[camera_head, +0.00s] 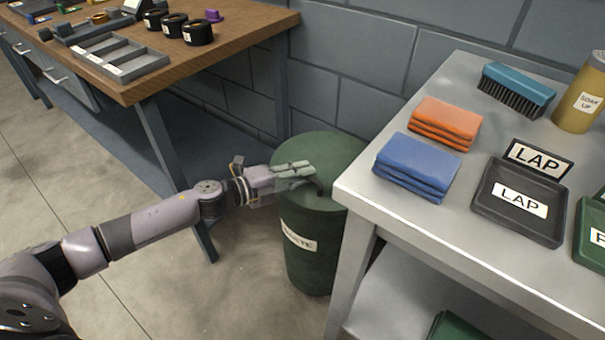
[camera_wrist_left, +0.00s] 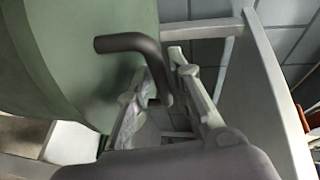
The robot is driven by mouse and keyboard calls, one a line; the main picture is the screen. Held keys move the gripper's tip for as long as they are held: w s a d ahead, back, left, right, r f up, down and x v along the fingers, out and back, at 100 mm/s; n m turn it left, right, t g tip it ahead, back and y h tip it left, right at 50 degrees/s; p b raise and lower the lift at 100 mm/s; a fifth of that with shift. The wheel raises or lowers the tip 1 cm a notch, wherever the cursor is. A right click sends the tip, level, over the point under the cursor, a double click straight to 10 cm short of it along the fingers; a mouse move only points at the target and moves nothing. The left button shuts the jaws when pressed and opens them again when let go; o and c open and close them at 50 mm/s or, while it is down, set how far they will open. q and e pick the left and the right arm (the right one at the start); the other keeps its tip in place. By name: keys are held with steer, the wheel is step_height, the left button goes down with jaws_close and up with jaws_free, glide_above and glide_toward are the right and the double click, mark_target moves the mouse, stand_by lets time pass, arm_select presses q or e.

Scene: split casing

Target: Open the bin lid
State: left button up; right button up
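The green bin (camera_head: 313,245) stands on the floor between the wooden bench and the grey table. Its green lid (camera_head: 335,150) lies flat on top, and I see no gap under it. A dark bent handle (camera_wrist_left: 128,42) sticks out from the bin in the left wrist view. My left gripper (camera_head: 312,175) is at the lid's front edge, and its fingertips (camera_wrist_left: 162,62) lie on either side of the handle's bent end. The fingers are close to the handle, but I cannot tell whether both press on it. My right gripper is not in view.
The grey table (camera_head: 352,187) stands close to the bin's right side, carrying orange cloths (camera_head: 446,121), blue cloths (camera_head: 416,164) and a black tray (camera_head: 521,228). The wooden bench (camera_head: 240,30) is behind left. A block wall (camera_head: 350,60) is behind. Floor at front left is clear.

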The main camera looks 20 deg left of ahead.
arm_select(q)
steer(key=shift+w+d, duration=0.2)
steer(key=shift+c, duration=0.5)
jaws_close()
